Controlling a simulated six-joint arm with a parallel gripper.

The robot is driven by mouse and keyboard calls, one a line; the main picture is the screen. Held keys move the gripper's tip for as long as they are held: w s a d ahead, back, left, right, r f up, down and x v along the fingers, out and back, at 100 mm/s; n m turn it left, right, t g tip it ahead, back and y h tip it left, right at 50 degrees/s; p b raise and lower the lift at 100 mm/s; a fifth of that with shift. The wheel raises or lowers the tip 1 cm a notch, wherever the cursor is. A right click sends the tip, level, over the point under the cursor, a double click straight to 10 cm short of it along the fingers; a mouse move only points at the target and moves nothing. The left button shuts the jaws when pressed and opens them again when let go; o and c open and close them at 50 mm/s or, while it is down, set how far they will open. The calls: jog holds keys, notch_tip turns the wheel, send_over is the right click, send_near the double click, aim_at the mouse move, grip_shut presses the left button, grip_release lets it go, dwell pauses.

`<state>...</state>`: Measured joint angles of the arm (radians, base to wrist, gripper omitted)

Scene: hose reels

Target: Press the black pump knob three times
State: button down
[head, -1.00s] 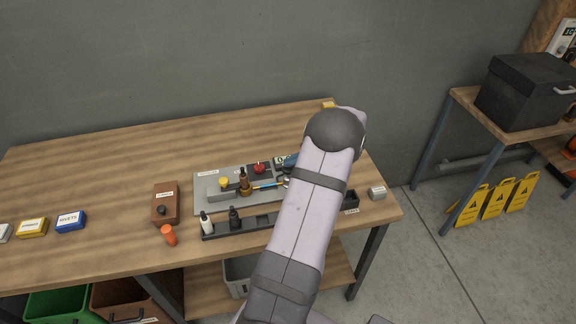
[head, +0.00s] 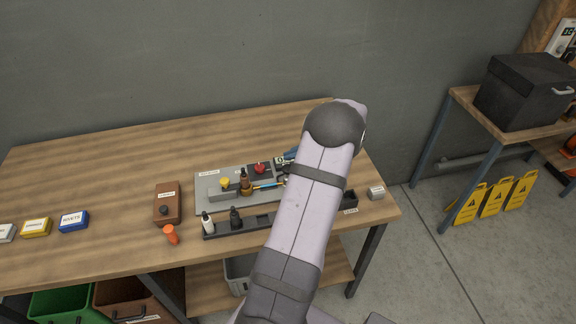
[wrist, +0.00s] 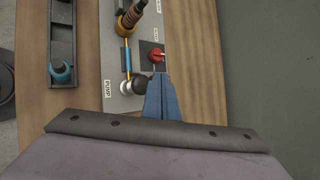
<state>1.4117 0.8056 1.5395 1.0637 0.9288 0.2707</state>
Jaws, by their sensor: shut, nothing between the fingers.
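The black pump knob (wrist: 139,84) sits on a pale round base on the grey panel (wrist: 112,65), near a label reading PUMP, in the wrist view. My gripper (wrist: 160,78) has its blue fingers together and empty. Its tips are just right of the knob in that view; I cannot tell whether they touch it. In the head view my gripper (head: 288,157) is over the right end of the panel (head: 205,190), partly hidden by my arm. I cannot clearly make out the knob there.
A red knob (wrist: 157,55) and a brass-and-brown fitting (wrist: 130,18) stand close by on the panel. A yellow knob (head: 225,183) is further left. A black tray (head: 222,231) with bottles lies in front. The table's left back is clear.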

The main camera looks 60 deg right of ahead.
aim_at(288, 169)
jog(key=shift+r+p, duration=0.8)
jog(key=shift+r, duration=0.8)
dwell(1.3)
notch_tip(288, 169, up, 4)
jog(key=p, duration=0.3)
jog(key=shift+f+p, duration=0.1)
jog(key=shift+p, duration=0.3)
jog(key=shift+f, duration=0.1)
jog(key=shift+f+b, duration=3.25)
jog(key=shift+f, duration=1.05)
jog(key=shift+f, duration=0.15)
jog(key=shift+f+b, duration=0.3)
jog(key=shift+b, duration=0.15)
jog(key=shift+f, duration=0.1)
